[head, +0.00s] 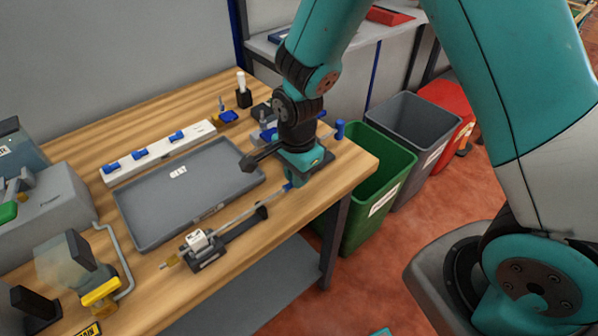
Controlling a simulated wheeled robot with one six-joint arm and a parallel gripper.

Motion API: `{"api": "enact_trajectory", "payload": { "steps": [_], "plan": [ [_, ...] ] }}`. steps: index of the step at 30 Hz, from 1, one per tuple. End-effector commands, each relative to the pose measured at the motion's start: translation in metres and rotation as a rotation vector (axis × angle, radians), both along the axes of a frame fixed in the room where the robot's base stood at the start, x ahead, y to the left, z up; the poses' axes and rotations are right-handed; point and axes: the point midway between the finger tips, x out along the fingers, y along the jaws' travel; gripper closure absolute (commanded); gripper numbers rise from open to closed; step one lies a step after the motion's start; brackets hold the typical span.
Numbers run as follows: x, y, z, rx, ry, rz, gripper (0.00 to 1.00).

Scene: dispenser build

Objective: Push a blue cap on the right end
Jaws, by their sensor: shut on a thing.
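A thin grey rod (240,218) lies in a dark fixture (207,259) near the table's front edge. A small white block (196,240) sits on the fixture over the rod. The rod's left end has a yellowish tip (169,262). My gripper (291,184) points down at the rod's right end, shut on a small blue cap (288,187). The cap is mostly hidden by the gripper; it appears in line with the rod, but I cannot tell how far it is on. More blue caps (140,155) sit in a white strip holder (160,149) behind the tray.
A grey tray (150,236) with a small white label lies left of my gripper. Small blue and black parts (228,116) stand at the back. A grey machine (48,215) and a yellow part (100,296) are at left. A green bin (372,190) stands beyond the table's right edge.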

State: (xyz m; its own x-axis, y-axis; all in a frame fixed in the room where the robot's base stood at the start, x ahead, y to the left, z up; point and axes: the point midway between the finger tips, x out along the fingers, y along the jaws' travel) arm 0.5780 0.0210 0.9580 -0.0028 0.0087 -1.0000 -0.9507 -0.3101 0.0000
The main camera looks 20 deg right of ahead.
Motion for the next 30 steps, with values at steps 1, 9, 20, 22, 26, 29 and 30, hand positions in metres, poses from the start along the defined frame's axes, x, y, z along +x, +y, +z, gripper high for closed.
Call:
{"api": "enact_trajectory", "payload": {
  "steps": [1,9,20,22,26,29,30],
  "plan": [
    [-0.0004,0.0013,0.0000,0.001,0.000,0.001,1.00],
    [-0.0015,0.0051,0.0001,0.001,0.000,0.001,1.00],
    [-0.0024,0.0077,0.0001,0.001,0.000,0.000,0.56],
    [-0.0024,0.0076,0.0001,0.001,0.000,0.000,0.56],
    [-0.0023,0.0074,0.0002,0.001,0.000,0.000,0.54],
    [-0.0023,0.0074,0.0002,0.001,0.000,-0.001,0.39],
    [-0.0023,0.0074,0.0002,0.001,0.000,-0.001,0.39]
  ]
}}
